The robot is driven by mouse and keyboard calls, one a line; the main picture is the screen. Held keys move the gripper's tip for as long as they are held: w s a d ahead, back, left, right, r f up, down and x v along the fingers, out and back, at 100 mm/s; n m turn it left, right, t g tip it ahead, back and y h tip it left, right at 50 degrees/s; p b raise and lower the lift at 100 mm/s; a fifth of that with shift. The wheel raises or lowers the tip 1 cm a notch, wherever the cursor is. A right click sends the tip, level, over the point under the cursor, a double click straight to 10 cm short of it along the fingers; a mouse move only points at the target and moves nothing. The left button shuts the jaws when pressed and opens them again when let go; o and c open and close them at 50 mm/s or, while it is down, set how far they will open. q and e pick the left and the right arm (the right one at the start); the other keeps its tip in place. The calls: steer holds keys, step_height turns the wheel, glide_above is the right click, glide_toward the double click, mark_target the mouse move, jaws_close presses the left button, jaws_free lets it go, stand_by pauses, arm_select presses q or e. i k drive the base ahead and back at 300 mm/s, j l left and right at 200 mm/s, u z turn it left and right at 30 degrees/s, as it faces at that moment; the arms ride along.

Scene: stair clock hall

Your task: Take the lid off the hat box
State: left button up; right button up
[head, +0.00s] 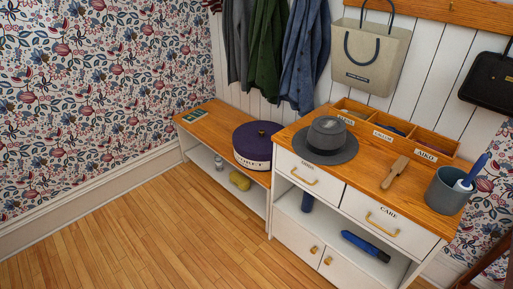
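The hat box (252,154) is round, with a cream lettered side, and sits on the low wooden bench beside the taller cabinet. Its dark purple lid (258,137) is on it and has a small knob (262,132) on top. The box's right side is close to the cabinet's left edge. Neither of my grippers shows in the head view.
The cabinet top (371,170) carries a grey hat (326,138), a brush (395,172), a compartment tray (415,149) and a grey bucket (445,192). Coats (268,50) hang above the bench. The wooden floor (150,230) in front is clear.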

mark_target(252, 139)
steer(key=i+j, duration=0.25)
steer(key=i, duration=0.2)
steer(key=i+j, duration=0.3)
steer(key=i, duration=0.1)
